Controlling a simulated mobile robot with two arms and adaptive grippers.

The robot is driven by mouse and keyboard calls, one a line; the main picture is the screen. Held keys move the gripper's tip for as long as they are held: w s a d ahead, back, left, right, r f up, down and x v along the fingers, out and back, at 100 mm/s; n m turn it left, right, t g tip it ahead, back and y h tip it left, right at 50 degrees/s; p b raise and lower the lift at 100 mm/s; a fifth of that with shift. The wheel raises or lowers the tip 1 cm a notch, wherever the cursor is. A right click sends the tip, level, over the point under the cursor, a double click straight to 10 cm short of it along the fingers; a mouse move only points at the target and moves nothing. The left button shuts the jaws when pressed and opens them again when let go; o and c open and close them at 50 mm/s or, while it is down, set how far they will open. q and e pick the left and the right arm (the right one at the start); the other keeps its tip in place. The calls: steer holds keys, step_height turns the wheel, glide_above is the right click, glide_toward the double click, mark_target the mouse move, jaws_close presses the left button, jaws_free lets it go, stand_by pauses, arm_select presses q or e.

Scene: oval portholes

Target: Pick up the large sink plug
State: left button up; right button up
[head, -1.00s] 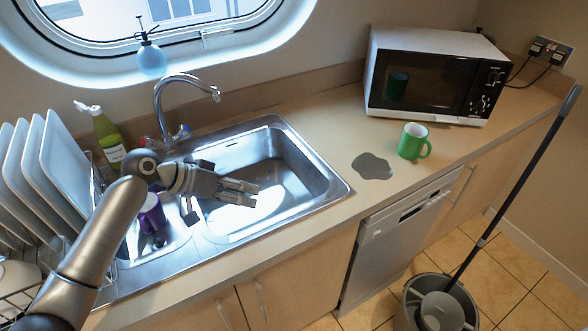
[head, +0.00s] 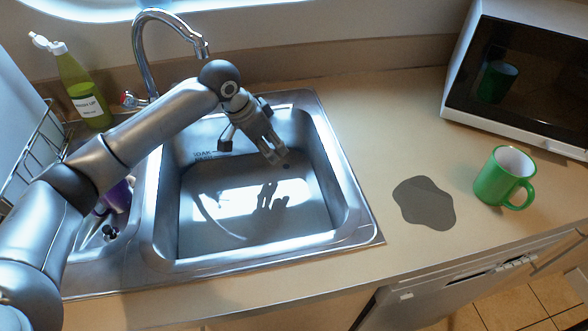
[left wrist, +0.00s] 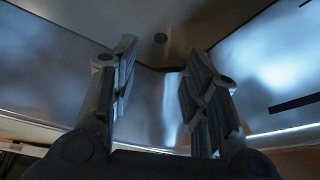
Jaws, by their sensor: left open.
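My left gripper (head: 274,158) is open and empty inside the large basin (head: 335,165), pointing down toward its back right part. A small dark round spot (head: 287,167) shows just beside the fingertips; I cannot tell whether it is the large plug or a drain hole. My right gripper is not in view.
The tap (head: 148,55) stands behind the basin, close to my left arm. A purple mug (head: 118,195) is partly hidden by that arm. A green bottle (head: 82,90) stands at the back left. A green mug (head: 500,178) and flat grey patch (head: 425,203) are on the right counter.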

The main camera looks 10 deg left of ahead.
mark_target(286, 166)
arm_select(q)
steer(key=x, duration=0.4)
steer(key=shift+d+f, duration=0.1)
steer(key=shift+x, duration=3.15)
steer(key=shift+w, duration=0.1)
jaws_close()
